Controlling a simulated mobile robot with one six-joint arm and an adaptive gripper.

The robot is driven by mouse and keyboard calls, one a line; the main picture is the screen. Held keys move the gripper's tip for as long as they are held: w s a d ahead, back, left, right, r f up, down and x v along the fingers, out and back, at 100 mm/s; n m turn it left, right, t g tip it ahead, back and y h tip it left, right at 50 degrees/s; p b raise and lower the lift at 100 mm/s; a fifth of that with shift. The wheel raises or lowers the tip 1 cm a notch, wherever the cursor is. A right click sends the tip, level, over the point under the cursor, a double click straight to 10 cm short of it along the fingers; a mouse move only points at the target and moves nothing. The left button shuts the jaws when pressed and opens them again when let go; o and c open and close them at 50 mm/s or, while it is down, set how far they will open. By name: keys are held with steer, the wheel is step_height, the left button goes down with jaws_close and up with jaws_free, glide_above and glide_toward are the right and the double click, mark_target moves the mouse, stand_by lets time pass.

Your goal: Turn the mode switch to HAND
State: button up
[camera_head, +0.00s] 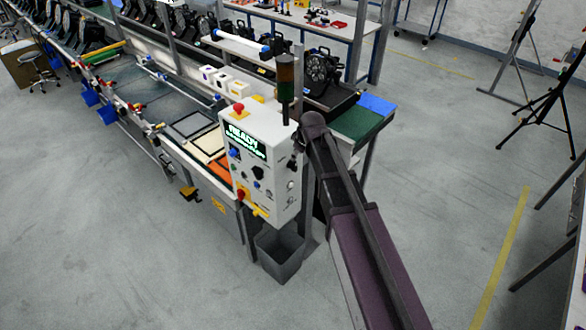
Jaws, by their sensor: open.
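The white control box (268,190) stands at the near end of the conveyor line, its front turned left toward the camera. Its lit display (246,142) reads READY on the top line; the smaller line is hard to read. A black knob (258,172) sits mid-panel and may be the mode switch; its labels and pointer are too small to read. My arm reaches up from the lower right to the box's right side. My gripper (293,160) shows only as small dark parts by the panel's right edge, apart from the black knob. It is open, with no object visible in it.
A red mushroom button (239,107) and a stack light (285,85) top the box. A red button (241,195) and yellow part (260,211) sit low on it. A grey bin (280,257) stands below.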

mark_target(295, 162)
steer(key=shift+b+x, duration=4.6)
steer(key=shift+x, duration=0.85)
jaws_close()
